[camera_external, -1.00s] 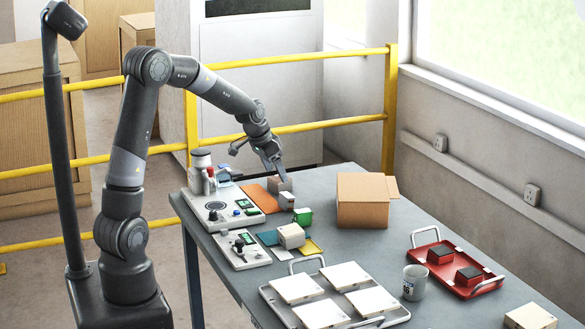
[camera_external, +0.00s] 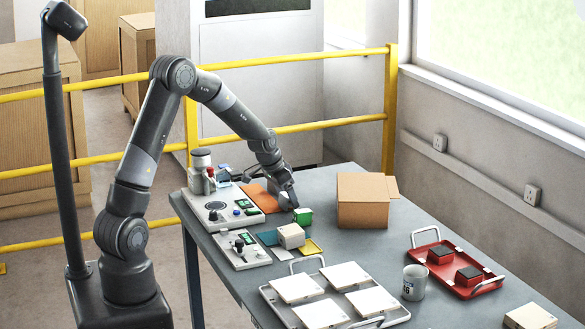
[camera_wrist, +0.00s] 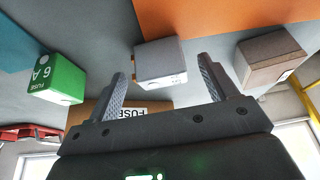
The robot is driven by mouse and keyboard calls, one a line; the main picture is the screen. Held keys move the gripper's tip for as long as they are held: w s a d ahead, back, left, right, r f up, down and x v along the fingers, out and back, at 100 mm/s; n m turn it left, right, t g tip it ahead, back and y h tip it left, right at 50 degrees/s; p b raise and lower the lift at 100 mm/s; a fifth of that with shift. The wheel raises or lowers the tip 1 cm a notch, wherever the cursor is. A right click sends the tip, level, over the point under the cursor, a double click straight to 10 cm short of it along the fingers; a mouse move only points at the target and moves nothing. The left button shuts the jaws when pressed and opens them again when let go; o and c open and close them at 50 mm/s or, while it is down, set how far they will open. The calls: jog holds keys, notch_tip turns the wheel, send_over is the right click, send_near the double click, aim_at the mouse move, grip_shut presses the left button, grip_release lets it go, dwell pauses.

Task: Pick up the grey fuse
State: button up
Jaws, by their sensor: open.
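The grey fuse (camera_wrist: 160,62) is a small light-grey block with small markings on one side. In the wrist view it lies on the grey table between my two finger tips. My gripper (camera_wrist: 163,68) is open, with one finger to each side of the fuse and nothing held. I cannot tell whether the fingers touch it. In the external view my gripper (camera_external: 287,194) is low over the table and mostly hides the fuse.
A green fuse (camera_wrist: 58,80) stands close on the left in the wrist view, and a brownish block (camera_wrist: 270,62) on the right. In the external view are a cardboard box (camera_external: 362,205), a control panel (camera_external: 217,207), a metal tray (camera_external: 270,298) and a red tray (camera_external: 418,262).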

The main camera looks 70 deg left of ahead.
jog(key=shift+w+f, duration=0.15)
jog(key=shift+f, duration=0.25)
jog(key=c, duration=1.1)
jog(key=shift+r, duration=0.15)
